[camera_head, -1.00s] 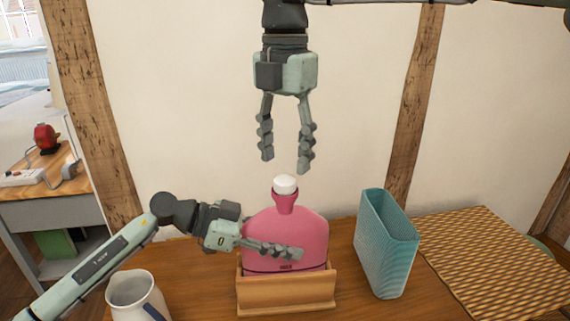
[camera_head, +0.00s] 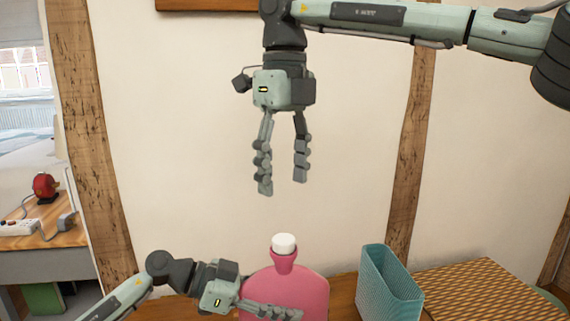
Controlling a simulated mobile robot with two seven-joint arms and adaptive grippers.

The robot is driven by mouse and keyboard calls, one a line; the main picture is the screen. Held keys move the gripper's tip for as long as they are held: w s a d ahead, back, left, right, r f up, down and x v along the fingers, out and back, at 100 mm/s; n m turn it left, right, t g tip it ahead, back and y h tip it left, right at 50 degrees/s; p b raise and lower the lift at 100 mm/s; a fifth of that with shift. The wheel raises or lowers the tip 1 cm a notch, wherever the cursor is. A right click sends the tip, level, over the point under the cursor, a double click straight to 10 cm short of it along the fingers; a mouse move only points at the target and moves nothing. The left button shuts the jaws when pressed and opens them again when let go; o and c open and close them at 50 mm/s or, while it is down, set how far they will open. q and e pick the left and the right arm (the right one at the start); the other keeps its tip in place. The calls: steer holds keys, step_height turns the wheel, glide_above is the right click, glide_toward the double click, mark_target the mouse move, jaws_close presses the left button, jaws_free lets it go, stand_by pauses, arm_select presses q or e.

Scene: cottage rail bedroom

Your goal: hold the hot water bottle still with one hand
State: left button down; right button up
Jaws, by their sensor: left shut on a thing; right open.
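The pink hot water bottle (camera_head: 302,284) with a white cap (camera_head: 284,244) stands upright at the bottom middle of the head view. Its lower part is cut off by the picture's edge. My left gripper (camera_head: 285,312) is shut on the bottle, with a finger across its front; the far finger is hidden. My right gripper (camera_head: 283,190) is open and empty, pointing down above the cap with a clear gap.
A teal ribbed bin (camera_head: 388,290) stands right of the bottle on the wooden table (camera_head: 342,296). A yellow-brown woven mat (camera_head: 478,292) lies further right. A wall with timber posts (camera_head: 405,160) is behind. A side desk (camera_head: 45,238) holds a red object (camera_head: 45,187).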

mark_target(284, 237)
steer(key=n, duration=0.1)
steer(key=r+n, duration=0.1)
steer(key=n, duration=0.2)
steer(key=shift+d+r+n, duration=0.1)
steer(key=shift+r+n, duration=0.25)
steer(key=shift+n, duration=0.05)
steer(key=shift+f, duration=0.1)
steer(key=f, duration=1.2)
steer(key=shift+s, duration=0.25)
steer(key=shift+r, duration=0.1)
jaws_close()
steer(key=shift+c, duration=0.2)
jaws_free()
step_height(284, 237, up, 12)
steer(key=shift+w, duration=0.25)
